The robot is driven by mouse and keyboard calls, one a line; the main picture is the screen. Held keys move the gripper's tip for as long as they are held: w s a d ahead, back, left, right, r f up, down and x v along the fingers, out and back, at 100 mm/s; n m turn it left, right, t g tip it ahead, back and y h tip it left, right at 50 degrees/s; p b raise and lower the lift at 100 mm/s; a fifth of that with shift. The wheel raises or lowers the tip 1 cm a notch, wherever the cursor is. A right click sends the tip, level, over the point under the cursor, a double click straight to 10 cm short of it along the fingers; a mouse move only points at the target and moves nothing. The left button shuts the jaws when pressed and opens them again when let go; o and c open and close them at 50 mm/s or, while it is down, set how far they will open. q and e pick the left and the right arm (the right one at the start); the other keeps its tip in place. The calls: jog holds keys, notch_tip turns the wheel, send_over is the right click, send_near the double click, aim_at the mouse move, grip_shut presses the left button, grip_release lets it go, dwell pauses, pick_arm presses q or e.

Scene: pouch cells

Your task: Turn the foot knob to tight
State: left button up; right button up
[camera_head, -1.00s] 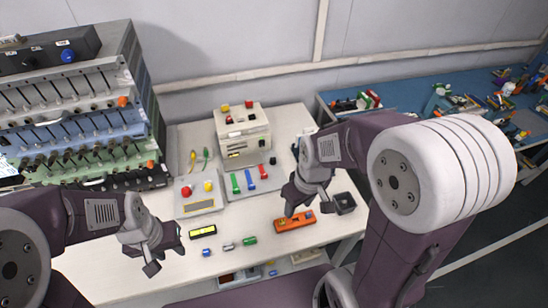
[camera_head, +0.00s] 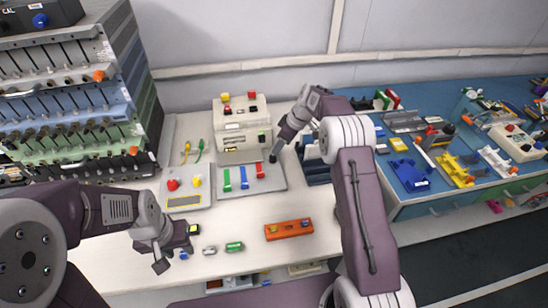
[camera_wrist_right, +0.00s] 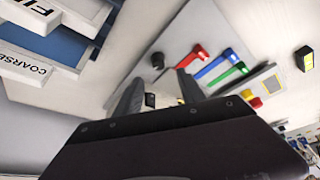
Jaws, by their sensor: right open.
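A small black knob (camera_head: 273,158) stands at the right edge of a grey plate (camera_head: 240,190), beside a red lever. A black knob also shows in the right wrist view (camera_wrist_right: 158,60), beyond the fingertips; I cannot tell for sure that it is the foot knob. My right gripper (camera_head: 278,148) is open and empty, close to this knob and pointing down. Its two spread fingers show in the wrist view (camera_wrist_right: 158,84), with a small dark block (camera_wrist_right: 150,100) seen between them. My left gripper (camera_head: 175,256) is open over the front left of the bench.
A beige box (camera_head: 242,128) stands behind the plate. Blue and white trays (camera_head: 318,165), labelled COARSE in the wrist view (camera_wrist_right: 30,62), stand right of my right gripper. An orange block (camera_head: 289,229) lies in front. A tall rack (camera_head: 70,95) stands left.

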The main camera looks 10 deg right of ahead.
aim_at(273, 156)
jog(key=x, duration=0.8)
jog(key=shift+w+d+f, duration=0.1)
jog(key=shift+d+f, duration=0.05)
jog(key=shift+f, duration=0.15)
grip_shut()
